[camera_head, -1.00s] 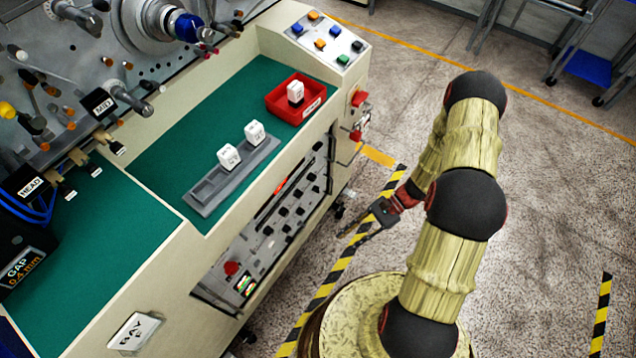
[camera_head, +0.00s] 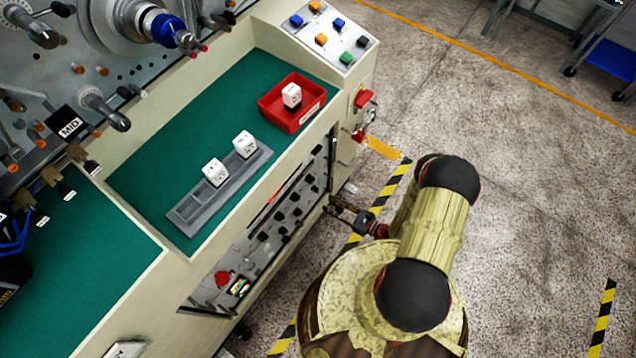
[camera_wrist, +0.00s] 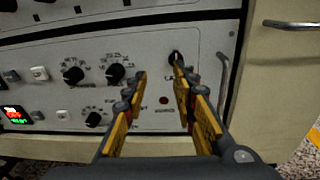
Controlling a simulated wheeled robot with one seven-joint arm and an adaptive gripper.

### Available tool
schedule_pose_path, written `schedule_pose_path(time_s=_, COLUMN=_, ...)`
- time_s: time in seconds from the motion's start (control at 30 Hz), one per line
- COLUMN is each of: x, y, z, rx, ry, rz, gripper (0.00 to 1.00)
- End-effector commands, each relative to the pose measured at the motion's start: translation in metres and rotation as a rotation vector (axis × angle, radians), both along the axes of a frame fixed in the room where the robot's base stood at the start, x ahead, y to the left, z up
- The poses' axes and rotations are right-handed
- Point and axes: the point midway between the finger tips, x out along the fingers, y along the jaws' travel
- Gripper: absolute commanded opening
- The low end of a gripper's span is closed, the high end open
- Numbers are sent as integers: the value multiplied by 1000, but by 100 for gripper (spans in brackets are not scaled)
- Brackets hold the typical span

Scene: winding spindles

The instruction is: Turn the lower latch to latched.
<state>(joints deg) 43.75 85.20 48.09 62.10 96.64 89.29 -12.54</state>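In the wrist view, a small black latch-like knob (camera_wrist: 174,56) sits at the upper right of a light grey control panel (camera_wrist: 150,95). A partly hidden label is below it. My gripper (camera_wrist: 160,72) is open and empty in front of the panel. Its right fingertip overlaps the lower part of the knob in the picture; I cannot tell whether they touch. The left fingertip is left of it, over bare panel. In the head view, my gripper (camera_head: 336,205) is low beside the cabinet's front face; the knob cannot be made out there.
Several black dials (camera_wrist: 115,73) are left of my gripper, and a metal handle (camera_wrist: 222,75) is close on its right. Above, the green worktop (camera_head: 190,140) holds a grey rack (camera_head: 218,190) and a red tray (camera_head: 275,102). Open floor lies right of the cabinet.

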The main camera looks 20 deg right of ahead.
Motion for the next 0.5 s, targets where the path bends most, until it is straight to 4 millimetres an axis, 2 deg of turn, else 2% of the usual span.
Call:
schedule_pose_path(time_s=0.03, x=7, y=-8, z=2, rx=-7, ry=-19, rz=-31, gripper=27)
schedule_pose_path(time_s=0.13, x=15, y=-17, z=9, rx=-6, ry=-50, rz=-74, gripper=27)
schedule_pose_path(time_s=0.27, x=19, y=-13, z=11, rx=-13, ry=-65, rz=-70, gripper=27)
schedule_pose_path(time_s=0.5, x=42, y=4, z=10, rx=-12, ry=-65, rz=-66, gripper=27)
